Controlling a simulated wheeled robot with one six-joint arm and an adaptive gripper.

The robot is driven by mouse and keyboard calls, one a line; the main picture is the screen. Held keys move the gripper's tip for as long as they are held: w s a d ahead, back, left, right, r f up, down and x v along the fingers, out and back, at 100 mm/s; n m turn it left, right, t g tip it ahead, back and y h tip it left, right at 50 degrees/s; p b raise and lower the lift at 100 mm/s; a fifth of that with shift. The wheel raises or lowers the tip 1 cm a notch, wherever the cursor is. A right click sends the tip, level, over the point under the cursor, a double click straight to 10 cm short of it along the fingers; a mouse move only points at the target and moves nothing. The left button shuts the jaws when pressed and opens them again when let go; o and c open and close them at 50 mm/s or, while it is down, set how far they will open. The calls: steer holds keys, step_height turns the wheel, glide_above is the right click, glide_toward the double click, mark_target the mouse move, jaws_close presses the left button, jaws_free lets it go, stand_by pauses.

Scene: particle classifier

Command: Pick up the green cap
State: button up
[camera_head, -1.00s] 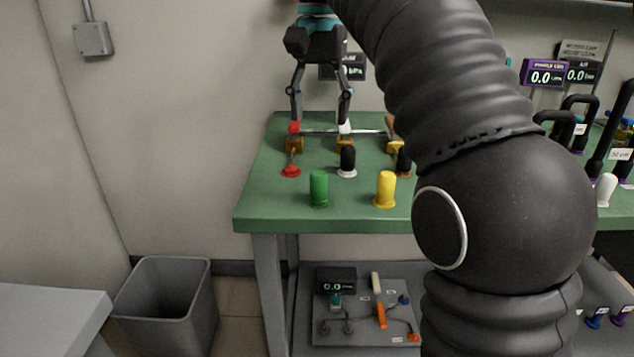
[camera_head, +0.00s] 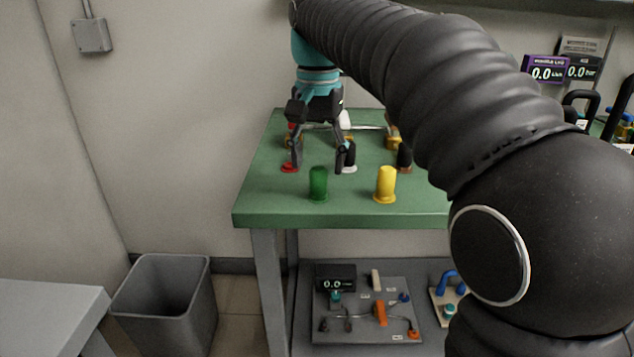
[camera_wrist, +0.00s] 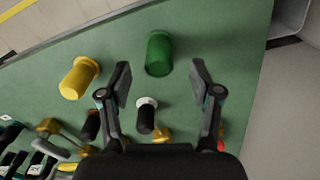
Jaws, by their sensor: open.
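The green cap (camera_head: 318,184) stands upright near the front edge of the green table (camera_head: 262,214). It also shows in the wrist view (camera_wrist: 159,54), just beyond my fingertips and roughly between their lines. My gripper (camera_head: 318,170) is open and empty above the table, behind the green cap in the head view. In the wrist view my gripper (camera_wrist: 160,78) has its two fingers spread wide, with no contact on the cap visible.
A yellow cap (camera_head: 386,184) stands to the right of the green one. Red and brass fittings sit behind. A grey bin (camera_head: 165,305) stands on the floor at left.

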mark_target(319, 168)
steer(key=shift+f, duration=1.95)
steer(key=c, duration=1.1)
steer(key=shift+r, duration=0.5)
steer(key=r, duration=0.3)
steer(key=shift+d+r, duration=0.25)
steer(key=shift+r, duration=0.05)
steer(key=d+r, duration=0.2)
steer(key=d, duration=0.1)
steer(key=w+d+r, duration=0.1)
steer(key=d+r, duration=0.1)
steer(key=d, duration=0.2)
steer(key=w+d+r+p, duration=0.1)
steer(key=d+r, duration=0.1)
steer(key=d, duration=0.2)
steer(key=shift+r, duration=0.2)
